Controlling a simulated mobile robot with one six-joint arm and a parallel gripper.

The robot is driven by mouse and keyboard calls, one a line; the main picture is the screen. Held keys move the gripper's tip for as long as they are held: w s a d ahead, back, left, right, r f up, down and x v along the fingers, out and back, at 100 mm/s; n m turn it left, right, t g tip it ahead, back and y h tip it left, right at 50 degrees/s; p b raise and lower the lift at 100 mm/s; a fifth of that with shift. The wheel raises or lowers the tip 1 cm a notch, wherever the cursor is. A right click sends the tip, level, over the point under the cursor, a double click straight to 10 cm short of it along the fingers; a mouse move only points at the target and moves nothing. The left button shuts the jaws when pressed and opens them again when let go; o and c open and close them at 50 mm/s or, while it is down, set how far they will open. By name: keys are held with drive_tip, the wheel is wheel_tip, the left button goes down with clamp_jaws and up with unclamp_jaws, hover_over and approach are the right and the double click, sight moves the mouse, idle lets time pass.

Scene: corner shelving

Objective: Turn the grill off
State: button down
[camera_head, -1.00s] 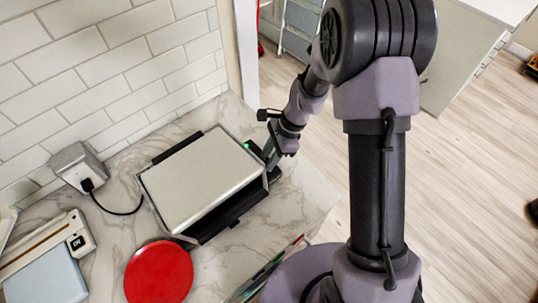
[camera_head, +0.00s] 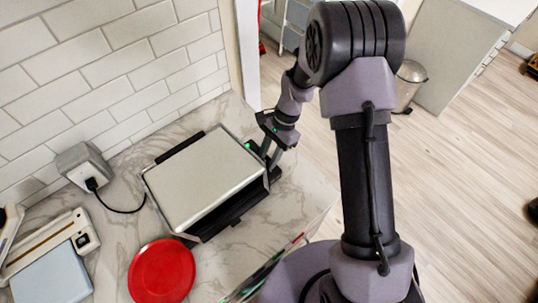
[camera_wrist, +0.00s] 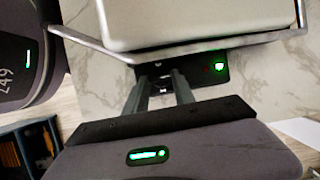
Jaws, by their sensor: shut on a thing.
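The grill (camera_head: 205,182) sits on the marble counter with its silver lid down. It also shows at the top of the wrist view (camera_wrist: 170,22). Its black side panel (camera_wrist: 190,72) carries a lit green light (camera_wrist: 218,68) and a small dim red light. My gripper (camera_head: 272,160) is at the right side of the grill. In the wrist view its fingers (camera_wrist: 160,88) reach to that panel, shut on a small dark part that looks like the grill knob. The fingers mostly hide this part, so its setting cannot be read.
A red plate (camera_head: 162,271) lies in front of the grill. A wall socket (camera_head: 82,163) with a black plug and cord is at the left. A white appliance (camera_head: 45,245) stands at lower left. The counter's right edge is close to my arm, with open floor beyond.

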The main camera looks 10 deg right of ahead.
drive_tip(key=c, duration=1)
unclamp_jaws()
drive_tip(key=shift+c, duration=0.2)
drive_tip(key=p+v, duration=0.3)
drive_tip(key=v, duration=1.4)
drive_tip(key=shift+r, duration=0.3)
